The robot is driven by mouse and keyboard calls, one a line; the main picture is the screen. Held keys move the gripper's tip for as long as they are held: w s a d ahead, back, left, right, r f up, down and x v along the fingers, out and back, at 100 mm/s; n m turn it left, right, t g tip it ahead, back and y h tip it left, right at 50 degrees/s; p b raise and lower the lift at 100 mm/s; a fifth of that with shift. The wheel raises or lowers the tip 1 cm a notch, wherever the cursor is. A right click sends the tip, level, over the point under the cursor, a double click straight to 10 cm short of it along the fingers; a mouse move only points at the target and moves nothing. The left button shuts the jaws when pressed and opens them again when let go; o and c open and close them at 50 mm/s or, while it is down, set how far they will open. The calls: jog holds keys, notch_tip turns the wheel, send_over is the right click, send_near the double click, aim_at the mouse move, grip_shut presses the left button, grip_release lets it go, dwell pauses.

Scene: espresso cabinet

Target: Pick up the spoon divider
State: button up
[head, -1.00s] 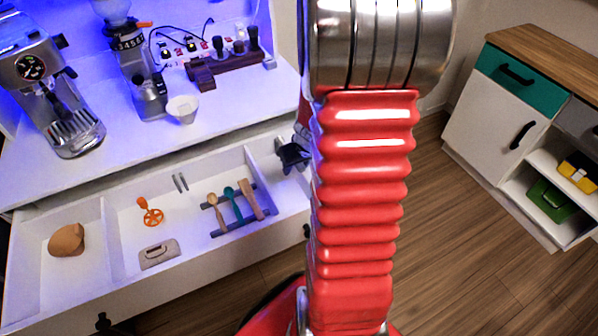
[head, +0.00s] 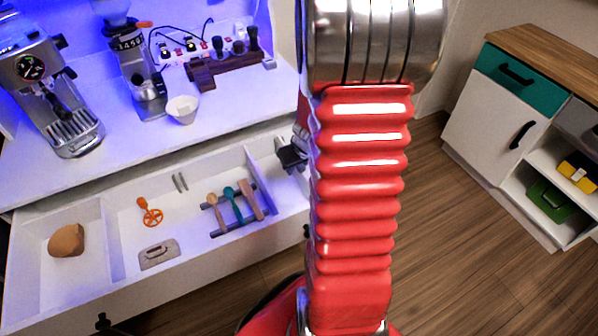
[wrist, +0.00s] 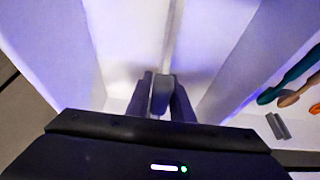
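The open white drawer (head: 190,258) holds several spoon-like utensils, including a teal one (head: 234,203), lying across grey slats (head: 222,231). I cannot tell for sure which part is the spoon divider; thin white partition walls (head: 258,167) also stand in the drawer. My gripper (head: 291,157) is at the drawer's right end, right of the utensils and partly hidden by my arm. In the wrist view its dark fingertips (wrist: 157,82) are close together at the end of a thin upright strip (wrist: 172,35). Whether they grip it cannot be told. The teal utensil (wrist: 288,76) lies apart, to the right.
A brown lump (head: 67,240), an orange tool (head: 150,212) and a grey-beige item (head: 158,254) lie in the drawer's left parts. The counter above holds an espresso machine (head: 50,85), a grinder (head: 138,70) and a white cup (head: 183,109). Wooden floor is clear at right.

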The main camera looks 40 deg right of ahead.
grip_shut()
jog(key=shift+r, duration=0.15)
notch_tip(320, 180, up, 18)
dwell(0.8)
dwell(0.5)
jog(key=shift+r, duration=2.85)
jog(key=shift+w, duration=0.1)
